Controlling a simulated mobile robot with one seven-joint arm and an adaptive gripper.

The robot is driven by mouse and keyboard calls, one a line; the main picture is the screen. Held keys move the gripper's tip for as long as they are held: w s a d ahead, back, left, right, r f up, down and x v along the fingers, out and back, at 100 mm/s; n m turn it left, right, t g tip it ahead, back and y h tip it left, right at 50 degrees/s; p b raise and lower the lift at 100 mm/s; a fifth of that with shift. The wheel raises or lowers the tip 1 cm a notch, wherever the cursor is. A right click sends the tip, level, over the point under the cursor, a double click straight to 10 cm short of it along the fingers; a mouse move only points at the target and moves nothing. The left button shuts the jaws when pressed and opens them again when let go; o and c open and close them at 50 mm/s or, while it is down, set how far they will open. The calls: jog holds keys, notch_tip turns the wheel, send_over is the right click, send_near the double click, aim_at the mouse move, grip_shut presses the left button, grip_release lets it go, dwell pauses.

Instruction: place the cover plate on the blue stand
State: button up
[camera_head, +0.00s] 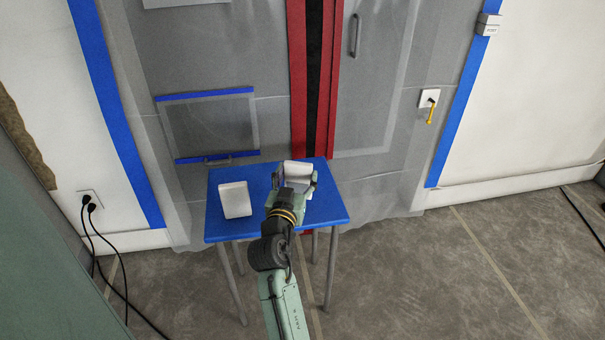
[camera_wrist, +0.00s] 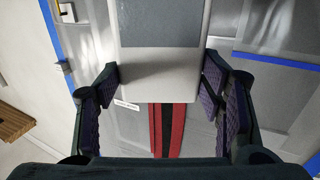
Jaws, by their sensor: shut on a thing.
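My gripper (camera_head: 297,183) is over the right half of the blue stand (camera_head: 325,211), a small blue-topped table on grey legs. It is shut on a pale, flat-faced piece (camera_head: 298,168), which I take to be the cover plate. In the wrist view the piece (camera_wrist: 160,76) sits between the two fingers, with a dark grey panel above and a small label at its lower edge. I cannot tell whether it touches the stand. My gripper and arm hide part of the stand's top.
A white box-like thing (camera_head: 235,200) is on the stand's left side. Behind is a plastic sheet wall with a red-edged zipper (camera_head: 298,80) and a blue-taped panel (camera_head: 210,125). Black cords (camera_head: 92,235) hang at the left. Floor right of the stand is clear.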

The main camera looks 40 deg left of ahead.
aim_at(302, 187)
jog(key=w, duration=0.3)
jog(key=shift+w+a+f+p, duration=0.15)
jog(key=shift+w+a+p, duration=0.15)
jog(key=shift+w+a, duration=0.05)
jog(key=shift+f, duration=1.8)
jog(key=shift+f, duration=0.15)
jog(key=o, duration=1.1)
jog(key=shift+o, duration=0.2)
